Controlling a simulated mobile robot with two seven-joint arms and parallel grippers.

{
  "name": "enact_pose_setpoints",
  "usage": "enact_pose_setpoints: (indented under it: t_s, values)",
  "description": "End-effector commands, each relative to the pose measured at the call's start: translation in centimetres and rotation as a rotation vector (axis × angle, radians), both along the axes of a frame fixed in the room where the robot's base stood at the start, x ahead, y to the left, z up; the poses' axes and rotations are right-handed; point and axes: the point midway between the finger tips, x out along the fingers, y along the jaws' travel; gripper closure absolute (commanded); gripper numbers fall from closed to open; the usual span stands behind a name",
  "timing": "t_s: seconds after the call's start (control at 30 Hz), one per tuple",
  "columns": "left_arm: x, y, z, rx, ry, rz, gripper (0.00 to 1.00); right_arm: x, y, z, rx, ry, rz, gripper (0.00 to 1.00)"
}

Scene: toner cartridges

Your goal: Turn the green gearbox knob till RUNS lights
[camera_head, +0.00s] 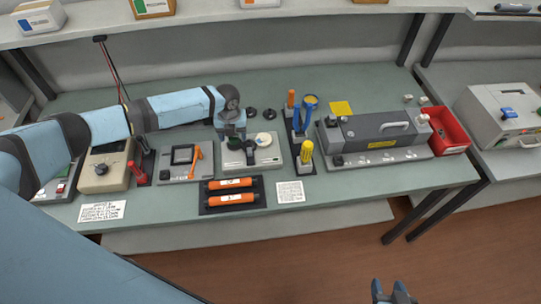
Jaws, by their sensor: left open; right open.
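The gearbox is probably the pale box (268,155) on the bench, with a cream disc (264,138) on its top right. A patch of green (233,144) at its top left is probably the green knob, largely hidden by my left gripper. My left gripper (241,148) points down over the left part of this box, its jaws open; I cannot tell whether it touches the knob. The RUNS label and its light are too small to make out. My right gripper (392,293) is open and empty at the bottom edge, in front of the bench.
A grey unit with an orange lever (196,152) stands left of the box, then a beige meter box (104,169). Orange cartridges (230,198) lie in a black tray in front. Yellow and blue-handled tools (306,151), a grey machine (378,132) and a red bin (452,132) stand right.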

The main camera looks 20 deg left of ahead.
Motion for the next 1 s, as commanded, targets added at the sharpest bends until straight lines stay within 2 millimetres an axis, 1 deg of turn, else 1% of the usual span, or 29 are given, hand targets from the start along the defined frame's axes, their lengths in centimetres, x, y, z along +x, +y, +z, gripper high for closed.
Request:
enact_pose_setpoints:
  t_s: [0.17,0.37,0.43,0.5,0.6,0.8,0.83,0.87,0.9,0.97,1.0]
  values:
    - [0.0,-0.1,0.3,-0.002,0.001,0.087,0.36,-0.1,0.0,0.8,-0.001,0.003,0.000,0.52]
    - [-0.1,-0.2,0.4,-0.003,0.003,0.362,0.36,-0.1,0.0,2.9,-0.001,0.006,0.001,0.52]
    - [-0.1,-0.1,-0.2,-0.001,0.001,0.465,0.36,-0.1,0.0,2.6,0.000,0.002,0.001,0.52]
    - [0.0,-0.1,-0.1,-0.002,0.001,0.545,0.36,0.0,0.0,2.7,0.001,-0.001,0.001,0.52]
    - [0.0,-0.1,-0.1,-0.001,0.000,0.608,0.36,0.0,0.0,2.7,0.001,-0.001,0.001,0.52]
    - [0.0,0.0,-0.1,-0.001,-0.001,0.617,0.36,0.0,0.0,2.6,0.000,0.001,0.001,0.52]
    - [0.0,0.0,-0.1,-0.001,-0.001,0.617,0.38,0.0,0.0,2.6,0.000,0.001,0.001,0.52]
    - [0.0,0.0,-0.1,-0.001,-0.001,0.617,0.45,0.0,0.0,2.6,0.000,0.002,0.001,0.52]
    - [0.0,0.0,-0.1,-0.001,-0.001,0.616,0.55,0.0,0.0,2.5,0.000,0.002,0.001,0.52]
    - [0.0,0.0,-0.1,-0.001,-0.001,0.616,0.68,-0.1,0.0,2.5,0.000,0.003,0.001,0.52]
    - [0.0,0.0,-0.1,-0.001,-0.001,0.616,0.77,-0.1,0.0,2.5,-0.001,0.004,0.001,0.52]
